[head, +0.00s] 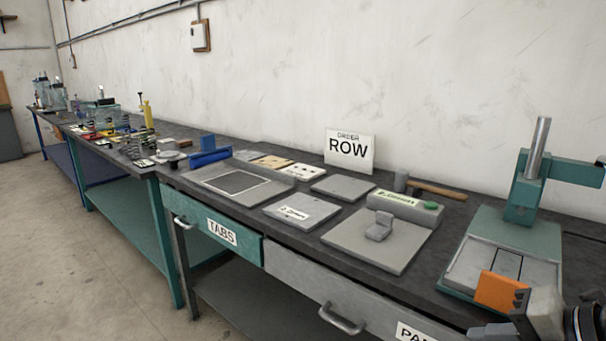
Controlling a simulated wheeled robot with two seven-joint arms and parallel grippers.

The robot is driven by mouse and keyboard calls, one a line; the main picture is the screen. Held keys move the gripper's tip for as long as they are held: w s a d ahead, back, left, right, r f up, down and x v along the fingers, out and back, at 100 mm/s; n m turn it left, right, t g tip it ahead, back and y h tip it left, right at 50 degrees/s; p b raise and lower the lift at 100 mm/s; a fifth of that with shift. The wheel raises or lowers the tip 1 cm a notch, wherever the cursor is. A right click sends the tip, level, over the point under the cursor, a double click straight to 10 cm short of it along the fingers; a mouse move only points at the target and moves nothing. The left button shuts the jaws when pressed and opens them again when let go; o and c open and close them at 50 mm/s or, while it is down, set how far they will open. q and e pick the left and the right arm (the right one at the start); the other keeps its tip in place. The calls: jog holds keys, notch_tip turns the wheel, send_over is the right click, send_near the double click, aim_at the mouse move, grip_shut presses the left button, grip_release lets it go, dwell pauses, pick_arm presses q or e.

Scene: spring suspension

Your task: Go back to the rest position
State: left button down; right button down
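My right gripper (522,302) shows at the bottom right corner, in front of the green press (520,235). An orange block-like piece (499,291) is at its tip, over the press's pale bed. I cannot tell whether the orange piece is held or is part of the gripper or press. The gripper's fingers are too cut off and overlapped to read. My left gripper is not in view.
A dark workbench runs along the wall, with a grey plate (350,245) bearing a small grey bracket (380,226), flat pads and an "ORDER ROW" sign (350,151). A hammer (437,190) lies behind. Drawers marked "TABS" (222,232) and another face front. Floor at left is clear.

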jog(key=s+a+m+t+y, duration=0.1)
jog(key=a+m+t+y, duration=0.5)
jog(key=a+m+y, duration=0.15)
notch_tip(320, 180, down, 14)
jog(key=s+d+m+t+h, duration=0.2)
jog(key=m+h, duration=0.9)
jog(key=m, duration=0.4)
jog(key=s+a+f+m+g, duration=0.3)
jog(key=s+a+f+g, duration=0.2)
jog(key=f, duration=0.5)
jog(key=shift+s+a, duration=0.4)
jog(key=shift+s, duration=0.8)
jog(key=shift+d, duration=0.1)
